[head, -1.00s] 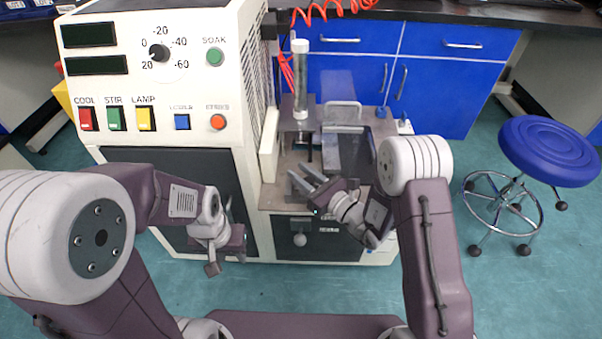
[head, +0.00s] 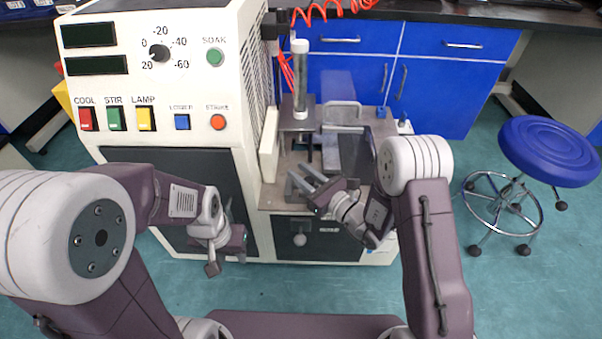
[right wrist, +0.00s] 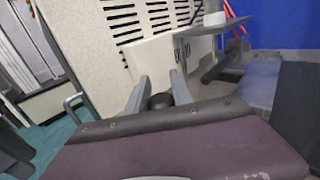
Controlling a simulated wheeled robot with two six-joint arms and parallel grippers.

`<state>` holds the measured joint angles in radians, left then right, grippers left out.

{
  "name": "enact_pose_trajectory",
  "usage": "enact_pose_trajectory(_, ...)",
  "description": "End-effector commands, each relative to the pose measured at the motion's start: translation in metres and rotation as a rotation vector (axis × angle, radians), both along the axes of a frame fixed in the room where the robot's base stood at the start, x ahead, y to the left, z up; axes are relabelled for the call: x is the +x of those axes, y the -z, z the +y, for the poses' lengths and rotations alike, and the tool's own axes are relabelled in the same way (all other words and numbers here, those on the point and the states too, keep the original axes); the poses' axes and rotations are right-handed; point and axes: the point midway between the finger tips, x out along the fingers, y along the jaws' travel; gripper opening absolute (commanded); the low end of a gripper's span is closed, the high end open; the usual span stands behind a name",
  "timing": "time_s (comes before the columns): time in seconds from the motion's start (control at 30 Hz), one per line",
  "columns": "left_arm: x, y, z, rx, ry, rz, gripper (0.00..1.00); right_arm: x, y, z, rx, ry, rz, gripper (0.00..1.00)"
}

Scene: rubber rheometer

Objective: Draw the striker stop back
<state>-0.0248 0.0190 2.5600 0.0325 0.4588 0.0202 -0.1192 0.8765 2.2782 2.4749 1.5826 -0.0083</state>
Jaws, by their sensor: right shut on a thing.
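My right gripper (head: 303,181) is over the steel deck of the machine, at its near left part, pointing left. In the right wrist view its two fingers (right wrist: 160,92) stand on either side of a dark round knob (right wrist: 161,101), which I take to be the striker stop. The gripper is shut on it. In the head view the fingers hide the knob. My left gripper (head: 213,265) hangs in front of the machine's dark lower panel, away from the deck. Its fingers are too small and overlapped to tell whether they are open.
The white cabinet (head: 245,60) with its switches stands left of the deck. A clear upright tube (head: 301,85) and a grey tank with a handle (head: 343,113) stand behind my right gripper. A drawer knob (head: 299,240) is below. A blue stool (head: 548,150) stands at right.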

Motion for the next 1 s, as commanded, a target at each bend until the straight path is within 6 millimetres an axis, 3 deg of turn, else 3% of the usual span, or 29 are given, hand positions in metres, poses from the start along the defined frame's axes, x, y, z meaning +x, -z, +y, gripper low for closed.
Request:
enact_pose_trajectory(0.3, 0.000, -0.003, 0.000, 0.000, 0.000, 0.000, 0.36, 0.000, 0.002, -0.010, -0.003, 0.002, 0.006, 0.00)
enact_pose_trajectory(0.33, 0.000, -0.003, 0.000, 0.000, 0.000, 0.000, 0.36, 0.000, 0.002, -0.010, -0.003, 0.003, 0.007, 0.31)
enact_pose_trajectory(0.37, 0.000, -0.003, 0.000, 0.000, 0.000, 0.000, 0.36, 0.000, 0.002, -0.010, -0.002, 0.003, 0.006, 0.37)
enact_pose_trajectory(0.7, 0.000, -0.007, 0.000, 0.000, 0.000, 0.000, 0.36, -0.003, 0.000, -0.013, -0.002, 0.002, 0.005, 0.37)
enact_pose_trajectory(1.0, 0.000, -0.034, 0.000, 0.000, 0.000, 0.000, 0.36, -0.046, -0.002, -0.058, -0.001, 0.009, 0.010, 0.37)
